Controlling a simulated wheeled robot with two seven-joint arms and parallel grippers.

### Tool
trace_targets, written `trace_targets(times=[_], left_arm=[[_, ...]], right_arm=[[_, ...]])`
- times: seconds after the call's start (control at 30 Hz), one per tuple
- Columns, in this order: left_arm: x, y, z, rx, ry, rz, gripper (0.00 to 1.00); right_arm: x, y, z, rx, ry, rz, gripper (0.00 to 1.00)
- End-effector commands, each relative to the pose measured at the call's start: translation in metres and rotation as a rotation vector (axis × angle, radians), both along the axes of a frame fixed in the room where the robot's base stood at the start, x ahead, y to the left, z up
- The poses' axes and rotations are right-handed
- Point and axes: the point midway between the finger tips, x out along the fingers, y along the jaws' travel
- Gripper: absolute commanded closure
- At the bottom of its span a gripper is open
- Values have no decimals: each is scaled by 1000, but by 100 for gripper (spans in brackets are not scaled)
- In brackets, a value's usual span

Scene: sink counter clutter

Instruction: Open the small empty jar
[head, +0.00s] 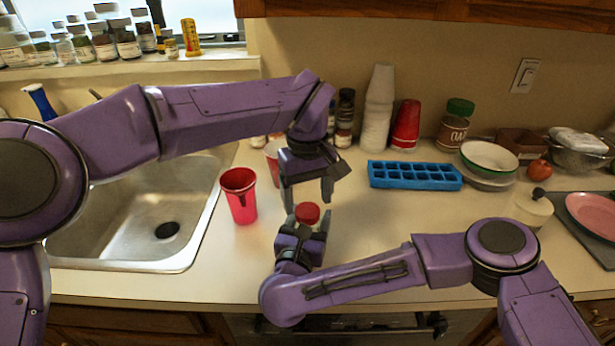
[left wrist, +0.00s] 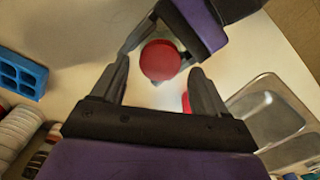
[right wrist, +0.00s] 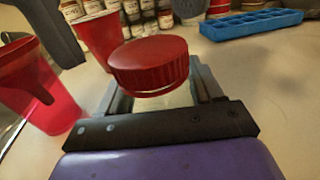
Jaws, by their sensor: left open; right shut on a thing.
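The small jar has a red ribbed screw lid (head: 307,213) and a pale, clear body (right wrist: 165,99). The lid shows large in the right wrist view (right wrist: 150,64) and from above in the left wrist view (left wrist: 160,61). My right gripper (head: 308,238) is shut on the jar's body below the lid, which hides most of the body. My left gripper (head: 307,198) is open and points down just above the lid, with its fingers apart. In the left wrist view, the open fingers (left wrist: 160,85) frame the lid from one side without clearly touching it.
A red cup (head: 239,196) stands left of the grippers beside the sink (head: 150,240), with another red cup (head: 272,160) behind. A blue ice tray (head: 415,175), cup stacks (head: 379,110) and a brown jar (head: 456,125) line the back.

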Motion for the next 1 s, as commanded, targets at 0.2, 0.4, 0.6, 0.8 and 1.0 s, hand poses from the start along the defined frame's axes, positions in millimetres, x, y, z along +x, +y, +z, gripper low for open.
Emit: trace_targets(times=[0.2, 0.4, 0.6, 0.8, 1.0], left_arm=[[0, 0, -21, 1, 0, 1, 26], [0, 0, -23, 0, -1, 2, 26], [0, 0, -22, 0, -1, 2, 78], [0, 0, -22, 0, 0, 20, 84], [0, 0, -22, -2, 1, 391, 84]], right_arm=[[0, 0, 0, 0, -1, 0, 100], [0, 0, 0, 0, -1, 0, 100], [0, 0, 0, 0, -1, 0, 100], [0, 0, 0, 0, -1, 0, 100], [0, 0, 0, 0, -1, 1, 100]])
